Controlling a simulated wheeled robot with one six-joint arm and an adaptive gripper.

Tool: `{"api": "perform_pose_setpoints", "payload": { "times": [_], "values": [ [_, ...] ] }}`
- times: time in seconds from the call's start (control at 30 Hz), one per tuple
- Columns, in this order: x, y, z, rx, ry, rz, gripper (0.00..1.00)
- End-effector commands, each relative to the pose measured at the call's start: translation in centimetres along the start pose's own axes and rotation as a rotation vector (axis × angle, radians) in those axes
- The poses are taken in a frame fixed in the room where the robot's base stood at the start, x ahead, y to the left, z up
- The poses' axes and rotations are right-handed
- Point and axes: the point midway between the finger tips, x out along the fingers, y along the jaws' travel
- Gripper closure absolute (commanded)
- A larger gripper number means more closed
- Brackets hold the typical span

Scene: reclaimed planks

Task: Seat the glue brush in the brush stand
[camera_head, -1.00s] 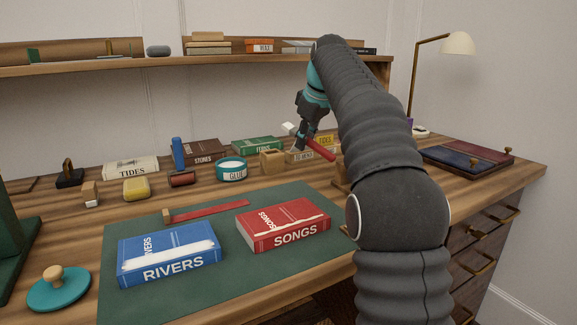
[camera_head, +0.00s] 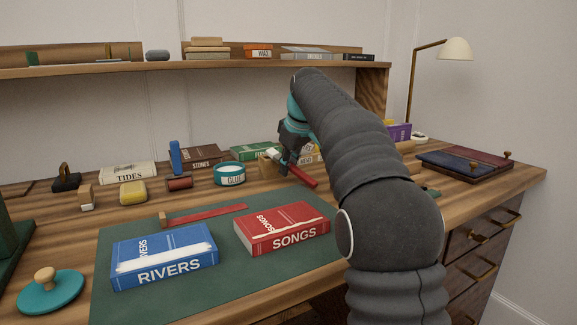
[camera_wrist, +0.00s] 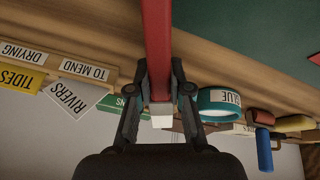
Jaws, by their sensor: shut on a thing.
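The glue brush has a red handle (camera_head: 303,176) and a pale bristle end; it slants down to the right in the head view. My gripper (camera_head: 287,160) is shut on it. In the wrist view my gripper (camera_wrist: 160,88) clasps the red brush (camera_wrist: 158,40) near its white end (camera_wrist: 162,116). Whether brush and stand touch, I cannot tell. The stand is not clear in the wrist view.
The teal glue pot (camera_head: 230,174) stands close left of the stand. Label cards and a green book (camera_head: 246,151) lie behind. A red SONGS book (camera_head: 283,229) and blue RIVERS book (camera_head: 165,256) lie on the green mat (camera_head: 230,278) in front.

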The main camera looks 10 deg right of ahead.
Motion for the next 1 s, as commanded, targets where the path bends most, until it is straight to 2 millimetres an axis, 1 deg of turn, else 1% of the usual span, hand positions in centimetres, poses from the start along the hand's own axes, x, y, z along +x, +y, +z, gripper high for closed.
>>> {"api": "perform_pose_setpoints", "payload": {
  "times": [0.13, 0.17, 0.2, 0.23, 0.27, 0.53, 0.7, 0.83, 1.0],
  "values": [
    [0.4, -0.1, 0.2, 0.000, 0.000, 0.000, 1.00],
    [0.3, -0.1, 0.1, 0.000, 0.000, 0.000, 0.76],
    [0.3, -0.1, 0.1, 0.000, 0.000, 0.000, 0.66],
    [0.3, -0.1, 0.1, 0.000, 0.000, 0.000, 0.59],
    [0.3, -0.1, 0.1, 0.000, 0.000, 0.000, 0.56],
    [0.3, -0.1, 0.1, 0.000, 0.000, 0.000, 0.56],
    [0.7, -0.1, 0.2, 0.000, 0.002, 0.001, 0.56],
    [-2.2, 0.1, -0.1, 0.000, 0.003, 0.002, 0.56],
    [-5.8, 0.1, 0.8, 0.002, 0.002, 0.002, 0.56]
  ]
}}
